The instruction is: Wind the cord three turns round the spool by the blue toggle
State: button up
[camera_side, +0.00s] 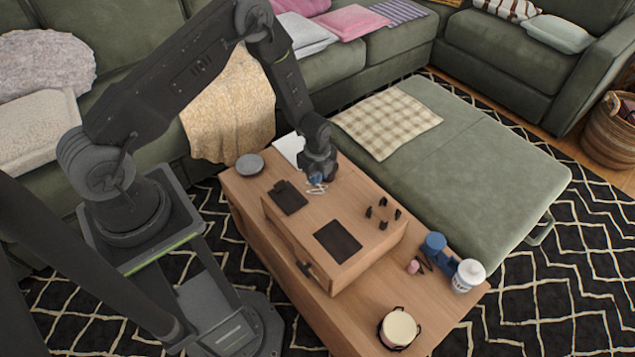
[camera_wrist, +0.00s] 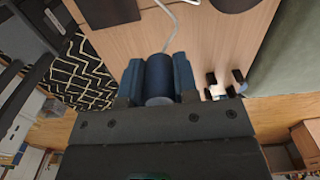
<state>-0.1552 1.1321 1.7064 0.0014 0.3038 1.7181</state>
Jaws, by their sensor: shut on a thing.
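My gripper (camera_side: 318,172) hangs over the back edge of the raised wooden box. In the wrist view its two blue-grey fingers (camera_wrist: 158,72) are shut on the blue toggle (camera_wrist: 156,82), a dark blue cylinder. A pale cord (camera_wrist: 176,32) runs from the toggle's far end and curves away over the wood. In the side view the cord (camera_side: 317,189) shows as small loops just below the gripper. A ring of upright black pegs (camera_side: 382,212) stands on the box to the right; I cannot tell whether this is the spool. No cord is visible round the pegs.
The wooden box (camera_side: 290,240) bears two dark pads (camera_side: 338,241). On the table's right end are a blue cylinder (camera_side: 434,242), a white jar (camera_side: 467,276), a small pink thing (camera_side: 413,267) and a cream pot (camera_side: 399,327). A grey dish (camera_side: 249,164) sits at the left.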

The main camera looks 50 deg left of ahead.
jog(key=f, duration=0.2)
jog(key=w+a+f, duration=0.1)
jog(key=f, duration=0.2)
jog(key=shift+w+a+f, duration=0.3)
jog(key=shift+a+f, duration=0.05)
jog(key=w+d, duration=0.4)
jog(key=shift+d+r, duration=0.1)
jog(key=w, duration=0.5)
jog(key=shift+w, duration=0.3)
jog(key=w+a, duration=0.4)
jog(key=shift+w+a, duration=0.2)
jog(key=shift+a, duration=0.1)
jog(key=a, duration=0.3)
jog(key=shift+a, duration=1.35)
jog(key=shift+s+a, duration=1)
jog(key=shift+a, duration=0.1)
jog(key=shift+s+a, duration=1.2)
jog(key=s, duration=0.5)
jog(key=shift+s+d, duration=0.1)
jog(key=shift+s, duration=0.25)
jog(key=s+d, duration=0.4)
jog(key=shift+s+d, duration=0.2)
jog(key=shift+d, duration=0.15)
jog(key=d, duration=0.3)
jog(key=shift+d, duration=1.2)
